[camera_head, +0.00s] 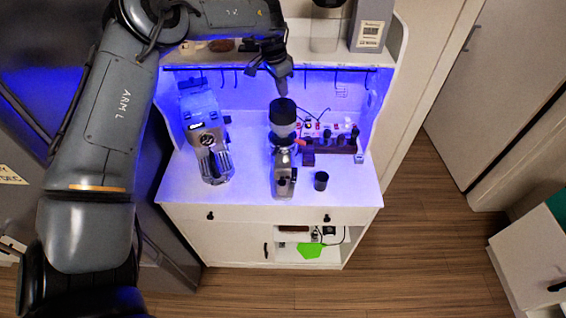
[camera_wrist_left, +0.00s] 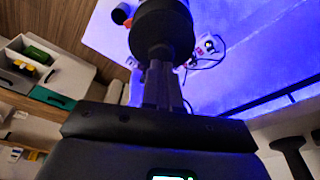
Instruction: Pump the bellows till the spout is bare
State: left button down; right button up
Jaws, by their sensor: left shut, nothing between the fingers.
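The grinder (camera_head: 284,160) stands upright on the white cabinet top, a silver body with the black bellows (camera_head: 283,108) on top. My left gripper (camera_head: 283,90) points down at the bellows from above, shut and empty. In the left wrist view its fingers (camera_wrist_left: 162,65) end at the round black bellows top (camera_wrist_left: 163,25). I cannot tell whether the fingertips touch it or hover just above it. The spout on the grinder's front is too small to show whether grounds cling to it. My right gripper is not in view.
A silver espresso machine (camera_head: 205,135) stands left of the grinder. A small black cup (camera_head: 321,180) is at its front right. A dark rack (camera_head: 330,145) holding several tools stands to the right. A shelf and hook rail run behind. The front left of the cabinet top is clear.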

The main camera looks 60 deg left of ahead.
pick_arm(q)
jog(key=shift+f+b, duration=0.65)
jog(key=shift+f, duration=0.1)
jog(key=shift+f+b, duration=0.55)
jog(key=shift+f, duration=0.1)
jog(key=shift+r, duration=0.15)
dwell(0.4)
jog(key=shift+r+p, duration=1.15)
jog(key=shift+r, duration=0.7)
jog(key=shift+r+p, duration=0.95)
jog(key=shift+r, duration=0.65)
